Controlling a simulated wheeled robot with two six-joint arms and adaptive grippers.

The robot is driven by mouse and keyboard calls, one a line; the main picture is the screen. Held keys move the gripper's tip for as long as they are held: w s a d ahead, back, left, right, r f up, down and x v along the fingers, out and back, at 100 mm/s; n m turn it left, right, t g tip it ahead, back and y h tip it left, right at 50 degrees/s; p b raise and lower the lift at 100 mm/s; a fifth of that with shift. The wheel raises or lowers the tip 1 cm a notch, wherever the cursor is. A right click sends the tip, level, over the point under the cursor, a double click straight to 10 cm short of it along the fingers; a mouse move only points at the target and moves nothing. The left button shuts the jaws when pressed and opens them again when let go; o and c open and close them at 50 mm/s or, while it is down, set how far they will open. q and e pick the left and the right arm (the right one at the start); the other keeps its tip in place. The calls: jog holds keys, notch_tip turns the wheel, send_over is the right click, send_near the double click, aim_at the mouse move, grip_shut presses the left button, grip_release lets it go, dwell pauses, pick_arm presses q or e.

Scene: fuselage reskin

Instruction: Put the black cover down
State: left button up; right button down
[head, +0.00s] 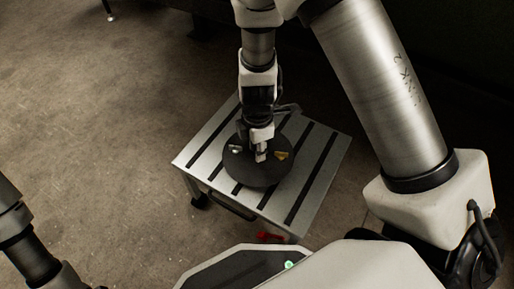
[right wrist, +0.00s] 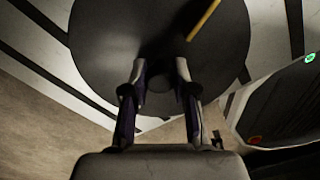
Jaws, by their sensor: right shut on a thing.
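The black cover (head: 252,176) is a round dark disc over the slotted top of a small grey cart (head: 315,180). It also fills the upper middle of the right wrist view (right wrist: 100,45). My right gripper (head: 261,155) points down at the disc's middle and is shut on the cover; its two fingers also show in the right wrist view (right wrist: 161,75). The exact grip spot is dark and hard to make out. The disc looks level and at or very close to the cart top; I cannot tell whether it touches. My left gripper is out of view.
A yellow piece (head: 281,155) shows at the disc's edge of the grip area and as a bar in the wrist view (right wrist: 203,20). Bare cart top surrounds the disc. Open concrete floor (head: 90,120) lies left.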

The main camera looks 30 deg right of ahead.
jog(key=shift+f, duration=0.1)
jog(key=c, duration=1.3)
grip_release()
jog(key=o, duration=0.4)
jog(key=shift+r, duration=0.2)
notch_tip(320, 180, up, 12)
jog(key=p, duration=0.7)
jog(key=shift+f, duration=0.1)
